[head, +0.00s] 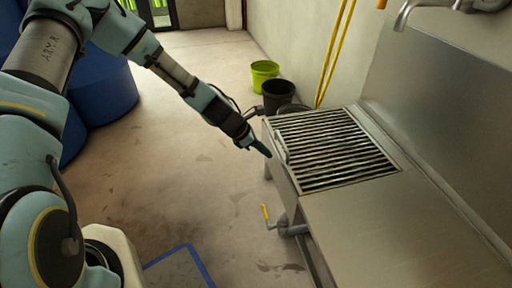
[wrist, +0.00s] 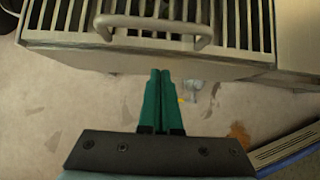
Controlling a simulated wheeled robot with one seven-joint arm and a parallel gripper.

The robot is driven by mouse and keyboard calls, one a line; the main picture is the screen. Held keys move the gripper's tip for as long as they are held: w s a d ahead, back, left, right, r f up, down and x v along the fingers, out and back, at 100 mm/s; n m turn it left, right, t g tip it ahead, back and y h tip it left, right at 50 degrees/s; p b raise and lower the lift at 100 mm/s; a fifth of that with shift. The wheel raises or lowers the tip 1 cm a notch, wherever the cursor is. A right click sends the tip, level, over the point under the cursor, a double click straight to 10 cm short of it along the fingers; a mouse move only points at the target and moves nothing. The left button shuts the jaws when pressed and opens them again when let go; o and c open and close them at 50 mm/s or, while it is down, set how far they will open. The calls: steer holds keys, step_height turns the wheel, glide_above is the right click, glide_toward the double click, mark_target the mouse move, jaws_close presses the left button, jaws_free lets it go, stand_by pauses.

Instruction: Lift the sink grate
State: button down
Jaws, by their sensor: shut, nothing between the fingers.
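The sink grate (head: 330,148) is a metal frame of parallel bars, lying flat over the sink at the left end of the steel counter in the head view. A bar handle stands along its near left edge. In the wrist view the grate (wrist: 240,24) fills the top, and its handle (wrist: 152,22) is a grey loop across the upper middle. My gripper (head: 268,155) has green fingers and is just left of the grate's edge. In the wrist view the gripper (wrist: 160,72) is shut and empty, its fingertips below the handle in the picture and apart from it.
The steel counter (head: 375,225) runs to the right of the grate, with a faucet (head: 408,14) above. A yellow-handled valve and pipe (head: 290,228) sit below the counter. A black bucket (head: 277,94) and a green bucket (head: 264,72) stand behind.

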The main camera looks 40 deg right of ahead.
mark_target(284, 152)
steer(key=shift+x, duration=1)
steer(key=r, duration=0.1)
steer(key=d+r, duration=0.1)
steer(key=shift+s+d+r, duration=0.1)
steer(key=shift+r, duration=0.25)
steer(key=shift+s+d+r+b, duration=0.15)
steer(key=shift+d+r+b, duration=0.15)
steer(key=shift+r, duration=0.25)
steer(key=shift+r, duration=0.15)
